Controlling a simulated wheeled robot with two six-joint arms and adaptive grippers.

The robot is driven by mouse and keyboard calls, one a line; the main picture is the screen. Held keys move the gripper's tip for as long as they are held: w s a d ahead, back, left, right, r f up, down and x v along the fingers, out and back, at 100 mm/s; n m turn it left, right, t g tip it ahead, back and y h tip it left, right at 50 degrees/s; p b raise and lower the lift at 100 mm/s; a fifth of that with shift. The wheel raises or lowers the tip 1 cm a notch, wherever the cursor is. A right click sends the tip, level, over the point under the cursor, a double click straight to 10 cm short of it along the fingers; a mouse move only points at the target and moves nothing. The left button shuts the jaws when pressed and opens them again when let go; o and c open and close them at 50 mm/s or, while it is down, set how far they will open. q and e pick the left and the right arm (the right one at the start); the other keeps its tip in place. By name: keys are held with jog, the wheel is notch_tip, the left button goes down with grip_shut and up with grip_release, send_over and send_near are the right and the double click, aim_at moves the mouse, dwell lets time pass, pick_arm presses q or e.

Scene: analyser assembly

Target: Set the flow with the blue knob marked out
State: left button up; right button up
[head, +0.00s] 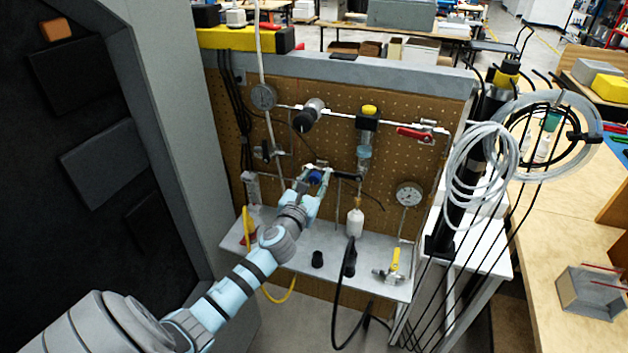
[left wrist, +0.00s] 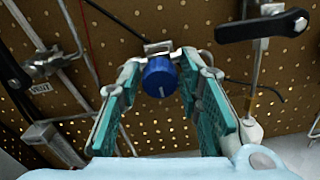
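The blue knob (head: 316,177) sits on the pegboard panel, on the fitting at mid-height. In the left wrist view the blue knob (left wrist: 159,78) is round, with a short pale mark on its face, near the lower middle. My left gripper (head: 313,180) reaches up to it from the lower left. In the left wrist view its teal-padded fingers (left wrist: 160,85) are spread, one on each side of the knob. The fingertips are close to the knob; I cannot tell whether they touch it. My right gripper is in neither view.
A black lever handle (left wrist: 262,26) is right of the knob. Gauges (head: 263,97) (head: 409,194), a red-handled valve (head: 414,133) and tubing share the panel. A grey shelf (head: 330,270) lies below. Coiled hoses (head: 478,165) hang at the right.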

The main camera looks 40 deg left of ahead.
pick_arm(q)
grip_shut()
